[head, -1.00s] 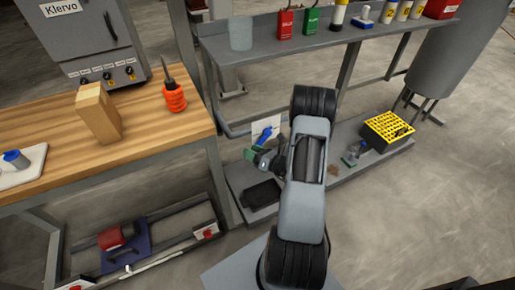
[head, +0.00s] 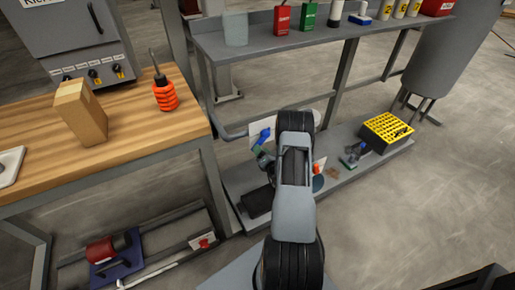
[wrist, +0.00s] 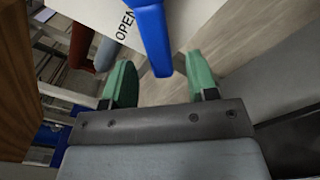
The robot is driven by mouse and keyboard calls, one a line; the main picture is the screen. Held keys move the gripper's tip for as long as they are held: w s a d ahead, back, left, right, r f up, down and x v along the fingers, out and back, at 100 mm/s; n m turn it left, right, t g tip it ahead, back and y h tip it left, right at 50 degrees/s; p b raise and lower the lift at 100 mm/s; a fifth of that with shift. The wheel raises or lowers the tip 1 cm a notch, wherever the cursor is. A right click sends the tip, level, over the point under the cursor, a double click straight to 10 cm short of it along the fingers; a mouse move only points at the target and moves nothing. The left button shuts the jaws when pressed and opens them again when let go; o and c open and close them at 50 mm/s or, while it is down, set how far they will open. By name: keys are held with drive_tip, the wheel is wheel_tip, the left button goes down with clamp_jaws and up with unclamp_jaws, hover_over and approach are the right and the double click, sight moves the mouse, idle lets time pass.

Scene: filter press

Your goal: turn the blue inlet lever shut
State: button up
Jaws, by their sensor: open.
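The blue inlet lever (head: 265,134) sits in front of a white plate (head: 256,143) beside the shelf frame. In the wrist view the lever (wrist: 153,35) hangs down from the top edge, and the plate (wrist: 100,22) behind it reads "OPEN". My gripper (wrist: 160,78) is open, with one green finger on each side of the lever's lower end. I cannot tell whether either finger touches it. In the head view my gripper (head: 264,158) is small, just below the lever, and partly hidden by my arm.
A grey shelf (head: 260,38) with bottles is behind. A yellow-topped crate (head: 386,130) sits on the low shelf at right. Open floor (head: 420,220) lies to the right.

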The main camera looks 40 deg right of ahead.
drive_tip(key=shift+w+d, duration=0.15)
drive_tip(key=shift+w, duration=1.7)
drive_tip(key=shift+c, duration=0.5)
clamp_jaws()
